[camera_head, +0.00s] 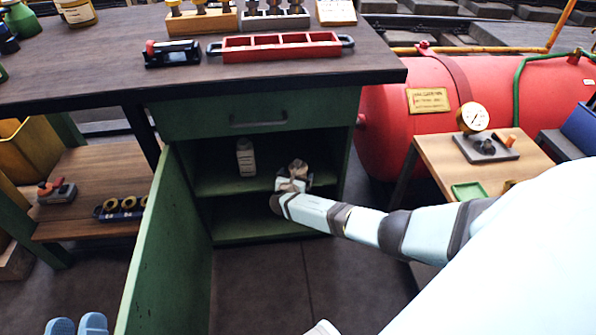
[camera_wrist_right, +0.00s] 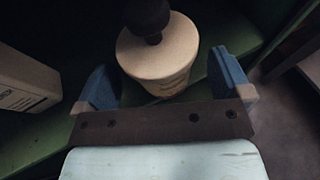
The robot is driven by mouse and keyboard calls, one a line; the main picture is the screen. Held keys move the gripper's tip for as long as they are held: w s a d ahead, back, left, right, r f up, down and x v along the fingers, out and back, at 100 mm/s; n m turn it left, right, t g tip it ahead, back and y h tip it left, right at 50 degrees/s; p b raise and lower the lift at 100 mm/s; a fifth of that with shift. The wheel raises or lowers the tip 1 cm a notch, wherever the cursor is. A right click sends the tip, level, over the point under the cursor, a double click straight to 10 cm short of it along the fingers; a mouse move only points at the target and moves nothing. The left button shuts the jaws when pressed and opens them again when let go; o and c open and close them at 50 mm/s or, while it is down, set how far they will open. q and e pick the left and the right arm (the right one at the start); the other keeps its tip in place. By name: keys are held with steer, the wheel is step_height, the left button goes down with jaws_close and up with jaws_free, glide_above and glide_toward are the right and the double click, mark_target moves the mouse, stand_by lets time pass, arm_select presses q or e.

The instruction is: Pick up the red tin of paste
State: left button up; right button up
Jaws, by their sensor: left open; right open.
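I make out no red tin of paste in either view. My right gripper (camera_head: 293,184) reaches into the open green cabinet (camera_head: 256,111), at its upper shelf. In the right wrist view its blue fingers (camera_wrist_right: 164,84) are open, on either side of a cream, round container (camera_wrist_right: 158,52) with a dark knob on top. Gaps show beside the container, and I cannot tell whether either finger touches it. My left gripper (camera_head: 77,325) is open and empty at the bottom left edge, its two blue fingertips apart.
A white labelled bottle (camera_head: 245,158) stands on the same shelf to the left. The cabinet door (camera_head: 150,255) hangs open. A red tray (camera_head: 281,47) and a dark tool (camera_head: 172,53) lie on the worktop. A red boiler (camera_head: 400,150) stands right.

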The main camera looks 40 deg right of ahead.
steer(key=shift+x, duration=1.05)
steer(key=c, duration=1.7)
jaws_close()
